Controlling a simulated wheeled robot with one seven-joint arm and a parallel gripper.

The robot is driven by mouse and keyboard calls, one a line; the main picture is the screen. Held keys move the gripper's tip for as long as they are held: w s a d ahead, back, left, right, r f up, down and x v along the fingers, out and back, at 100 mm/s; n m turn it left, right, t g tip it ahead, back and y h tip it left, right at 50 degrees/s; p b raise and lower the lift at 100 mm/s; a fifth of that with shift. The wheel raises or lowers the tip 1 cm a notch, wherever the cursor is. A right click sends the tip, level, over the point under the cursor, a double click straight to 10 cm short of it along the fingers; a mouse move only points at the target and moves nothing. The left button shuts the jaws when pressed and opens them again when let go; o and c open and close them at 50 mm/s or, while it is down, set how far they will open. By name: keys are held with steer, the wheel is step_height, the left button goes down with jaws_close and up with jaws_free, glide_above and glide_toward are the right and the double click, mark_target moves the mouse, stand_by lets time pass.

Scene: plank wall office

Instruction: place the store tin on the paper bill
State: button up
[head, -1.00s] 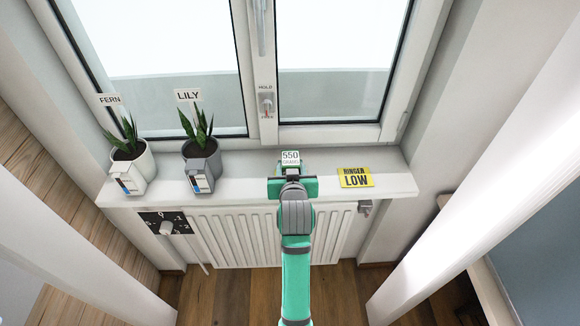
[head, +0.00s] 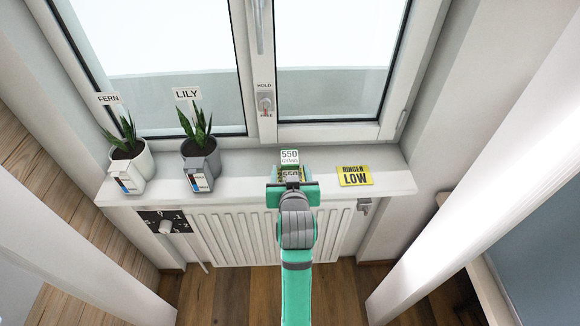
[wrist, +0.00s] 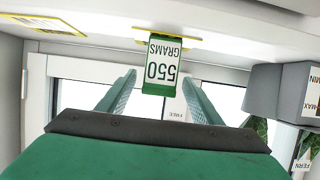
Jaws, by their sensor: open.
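The store tin (head: 290,156), with a white "550 GRAMS" label, stands upright on the white sill; it also shows, upside down, in the wrist view (wrist: 163,62), where its green trim is visible. A flat yellow-edged sheet (wrist: 192,40) shows at the tin's base, and the tin appears to stand on it; most of this sheet is hidden, so I cannot tell for sure that it is the paper bill. My gripper (head: 291,181) is open in front of the tin. In the wrist view its two fingers (wrist: 160,80) are apart, clear of the tin.
A yellow "RINGER LOW" card (head: 355,176) lies right of the tin. Two potted plants, FERN (head: 138,165) and LILY (head: 203,160), stand on the left of the sill (head: 240,180). A window rises behind; a radiator (head: 240,235) is below. The sill's right end is free.

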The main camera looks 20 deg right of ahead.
steer(key=v, duration=0.7)
steer(key=s+a+f+n+t+y, duration=0.1)
steer(key=s+a+f+y, duration=0.1)
steer(key=s+a+f, duration=1)
steer(key=s+a+n+y, duration=0.1)
steer(key=s+a, duration=0.1)
steer(key=s, duration=0.9)
steer(key=s+a+f+n+t, duration=0.1)
steer(key=s+a, duration=0.1)
steer(key=s, duration=0.9)
steer(key=shift+s+a+f+y, duration=0.3)
steer(key=shift+s+a+y, duration=0.05)
steer(key=shift+s+y, duration=0.05)
steer(key=shift+c, duration=0.3)
